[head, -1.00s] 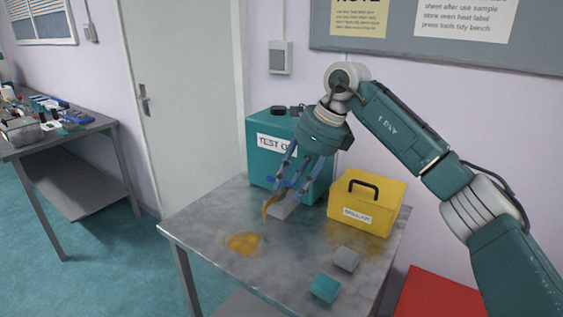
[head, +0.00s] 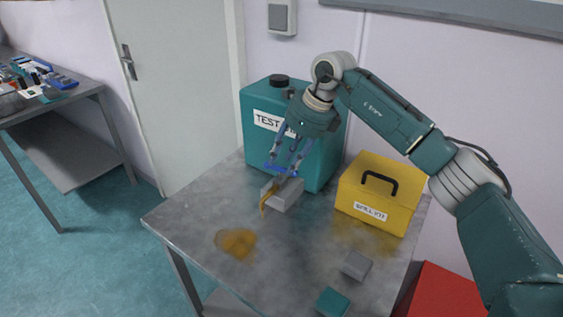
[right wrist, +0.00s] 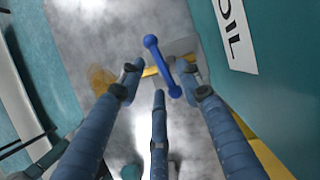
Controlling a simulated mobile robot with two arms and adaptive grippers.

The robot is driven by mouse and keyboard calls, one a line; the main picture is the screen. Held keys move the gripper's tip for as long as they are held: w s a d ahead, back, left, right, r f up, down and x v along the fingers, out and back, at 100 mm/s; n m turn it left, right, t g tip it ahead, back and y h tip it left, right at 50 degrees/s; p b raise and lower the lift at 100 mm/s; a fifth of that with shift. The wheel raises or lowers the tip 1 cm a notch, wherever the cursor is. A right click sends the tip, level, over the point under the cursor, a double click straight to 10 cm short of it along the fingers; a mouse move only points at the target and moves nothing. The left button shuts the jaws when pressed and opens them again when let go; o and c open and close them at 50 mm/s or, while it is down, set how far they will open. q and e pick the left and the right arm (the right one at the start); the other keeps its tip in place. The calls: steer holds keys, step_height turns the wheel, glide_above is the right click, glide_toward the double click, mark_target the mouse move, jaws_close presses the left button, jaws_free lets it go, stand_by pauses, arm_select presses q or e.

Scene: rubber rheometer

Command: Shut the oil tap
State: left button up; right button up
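The teal oil can (head: 260,100), labelled "TEST" with the rest covered, stands at the back of the metal table. The tap's blue lever (head: 278,170) shows low on the can's front; in the right wrist view the lever (right wrist: 162,66) lies slanted between my fingertips. An amber oil stream (head: 265,198) hangs beside a grey block-like piece (head: 288,196) below the lever. My right gripper (head: 284,164) points down at the lever. In the right wrist view its fingers (right wrist: 162,85) are spread around the lever; contact is unclear. My left gripper is out of view.
An amber oil puddle (head: 237,242) lies on the metal table (head: 200,208). A yellow spill kit box (head: 370,193) stands right of the can. A grey block (head: 356,265) and a teal block (head: 332,302) lie near the front edge. A red object (head: 445,292) is beside the table.

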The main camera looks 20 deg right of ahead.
mark_target(280, 168)
steer(key=x, duration=0.2)
steer(key=shift+w+a+f, duration=0.15)
steer(key=shift+f, duration=0.2)
steer(key=shift+c, duration=0.5)
jaws_close()
steer(key=shift+a+m+t+b, duration=0.1)
steer(key=shift+m+t+b, duration=0.25)
steer(key=shift+m, duration=0.45)
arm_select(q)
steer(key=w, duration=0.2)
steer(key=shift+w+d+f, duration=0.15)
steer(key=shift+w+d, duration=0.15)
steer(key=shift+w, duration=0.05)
arm_select(e)
steer(key=shift+o, duration=0.5)
jaws_free()
